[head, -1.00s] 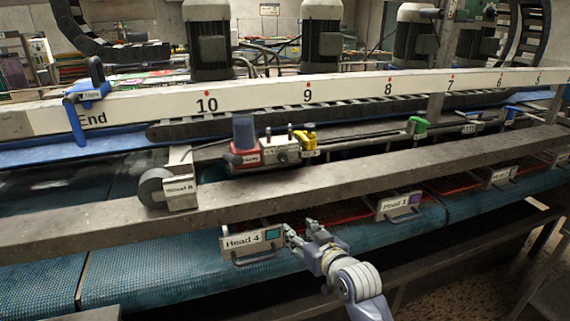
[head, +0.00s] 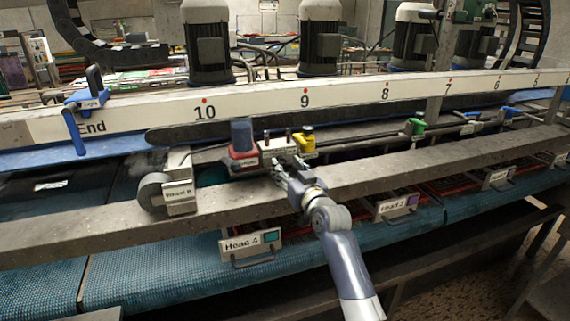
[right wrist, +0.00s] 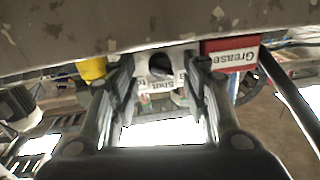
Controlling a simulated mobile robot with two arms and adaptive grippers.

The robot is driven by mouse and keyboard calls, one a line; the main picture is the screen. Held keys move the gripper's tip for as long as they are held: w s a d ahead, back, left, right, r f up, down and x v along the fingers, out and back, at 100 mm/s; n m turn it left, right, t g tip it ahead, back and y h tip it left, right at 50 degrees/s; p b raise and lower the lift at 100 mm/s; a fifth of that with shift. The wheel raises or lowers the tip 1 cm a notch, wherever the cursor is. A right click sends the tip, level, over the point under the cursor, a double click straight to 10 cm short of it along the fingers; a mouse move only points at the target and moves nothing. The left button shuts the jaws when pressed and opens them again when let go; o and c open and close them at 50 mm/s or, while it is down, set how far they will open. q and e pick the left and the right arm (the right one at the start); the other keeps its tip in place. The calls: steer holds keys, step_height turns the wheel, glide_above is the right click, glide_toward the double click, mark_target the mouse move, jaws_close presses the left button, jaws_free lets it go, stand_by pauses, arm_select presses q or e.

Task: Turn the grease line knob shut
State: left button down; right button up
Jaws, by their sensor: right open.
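The grease unit has a red block (head: 243,163) marked Grease with a dark blue cup on top, and a pale plate (head: 278,147) beside it. In the right wrist view, the red block (right wrist: 230,58) is at right. A dark round knob (right wrist: 160,65) on the pale plate shows between my fingers, with a "Shut" label by it. My right gripper (head: 284,167) is open and empty, just in front of the plate, partly covering it. In the right wrist view its fingers (right wrist: 162,85) stand either side of the knob; contact cannot be told. My left gripper is out of view.
A yellow fitting (head: 305,140) sits right of the plate. A grey beam (head: 120,223) runs in front of and below the unit. A wheel box (head: 179,195) stands left. The Head 4 box (head: 250,243) hangs below. A numbered rail (head: 345,91) runs behind.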

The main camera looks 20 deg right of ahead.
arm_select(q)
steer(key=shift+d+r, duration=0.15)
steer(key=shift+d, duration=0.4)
arm_select(e)
steer(key=shift+w+a, duration=0.1)
steer(key=shift+w, duration=0.8)
steer(key=shift+c, duration=0.6)
jaws_close()
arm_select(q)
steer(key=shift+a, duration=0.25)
arm_select(e)
steer(key=m+p, duration=0.1)
steer(key=m, duration=0.5)
steer(key=shift+f, duration=0.1)
arm_select(q)
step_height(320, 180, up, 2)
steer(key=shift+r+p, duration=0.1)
steer(key=shift+p, duration=0.55)
arm_select(e)
steer(key=m, duration=0.5)
steer(key=shift+a+f+m+t+h, duration=0.1)
steer(key=shift+m+t+h, duration=0.2)
steer(key=shift+m, duration=0.1)
